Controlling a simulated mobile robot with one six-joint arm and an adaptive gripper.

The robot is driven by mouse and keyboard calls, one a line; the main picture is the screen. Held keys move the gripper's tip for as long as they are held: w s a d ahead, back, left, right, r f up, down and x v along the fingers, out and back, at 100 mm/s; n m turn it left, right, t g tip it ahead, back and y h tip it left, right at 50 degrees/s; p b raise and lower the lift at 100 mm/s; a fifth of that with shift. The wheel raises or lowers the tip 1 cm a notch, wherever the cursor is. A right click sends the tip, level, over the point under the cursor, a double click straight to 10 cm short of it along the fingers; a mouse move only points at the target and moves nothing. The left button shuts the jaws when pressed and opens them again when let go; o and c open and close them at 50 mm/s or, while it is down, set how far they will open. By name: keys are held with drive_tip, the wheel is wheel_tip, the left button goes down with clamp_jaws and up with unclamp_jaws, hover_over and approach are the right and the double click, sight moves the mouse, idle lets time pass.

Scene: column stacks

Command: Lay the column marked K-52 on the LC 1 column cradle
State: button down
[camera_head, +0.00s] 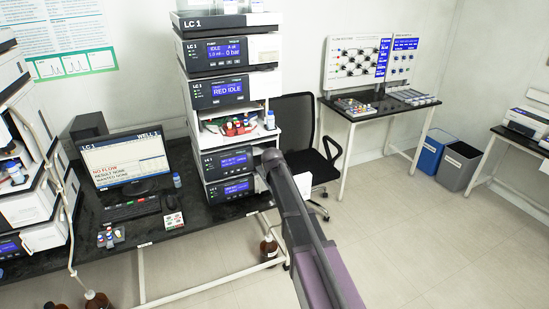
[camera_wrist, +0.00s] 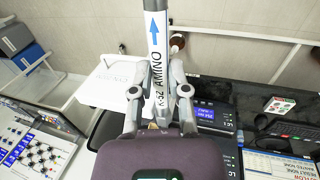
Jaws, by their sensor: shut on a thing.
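The column marked K-52 AMINO (camera_wrist: 157,50) is a white tube with a blue arrow and a dark end. It stands lengthwise in the wrist view between the fingers of my gripper (camera_wrist: 159,92), which is shut on it. In the head view my arm reaches to the right side of the LC 1 stack (camera_head: 228,90), and the column is hidden there. A white panel (camera_head: 303,185) shows beside the arm's end, and a white plate (camera_wrist: 108,80) lies left of the column in the wrist view. I cannot tell which part is the cradle.
The LC 1 monitor (camera_head: 130,163), keyboard (camera_head: 132,208) and small vials (camera_head: 110,237) are on the black bench left of the stack. An office chair (camera_head: 305,135) stands close behind the arm. Brown bottles (camera_head: 269,247) stand below the bench.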

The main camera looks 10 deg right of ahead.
wheel_tip(320, 180, down, 10)
drive_tip(key=b, duration=0.9)
drive_tip(key=shift+s+f+b, duration=0.2)
drive_tip(key=shift+s+b, duration=0.15)
drive_tip(key=shift+s, duration=0.1)
drive_tip(key=shift+s, duration=0.1)
